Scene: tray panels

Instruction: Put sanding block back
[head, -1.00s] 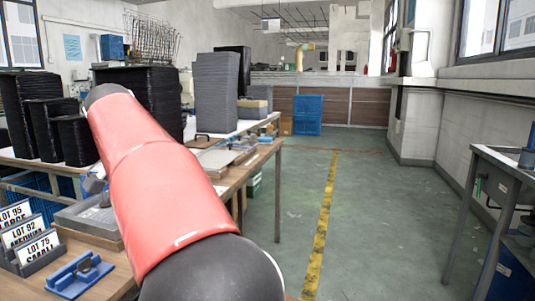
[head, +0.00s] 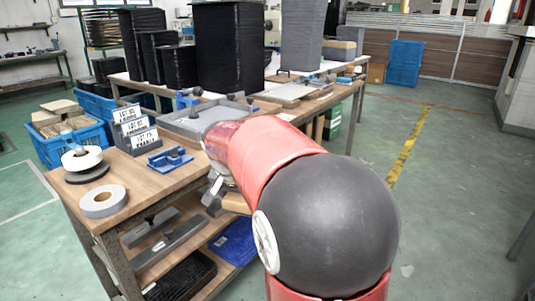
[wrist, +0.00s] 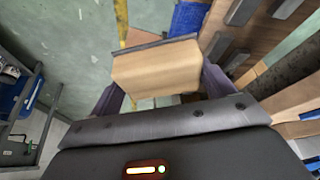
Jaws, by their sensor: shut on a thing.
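The sanding block (wrist: 157,68), a tan block with a dark grey strip along its far edge, is between my gripper's fingers (wrist: 160,84) in the wrist view. The gripper is shut on it. In the head view my gripper (head: 214,194) hangs beside the right edge of the wooden workbench (head: 128,178), with the tan block (head: 237,203) partly hidden by my red arm. Long grey handled tools (head: 168,242) lie on the bench's lower shelf. The wrist view shows similar grey pieces (wrist: 238,53) on wood at the upper right.
The benchtop holds tape rolls (head: 103,201), a blue fixture (head: 170,158), lot signs (head: 133,127) and a grey tray (head: 207,117). A blue mat (head: 233,241) and black trays (head: 181,278) lie lower down. Blue crates (head: 70,138) stand behind. The floor at right is clear.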

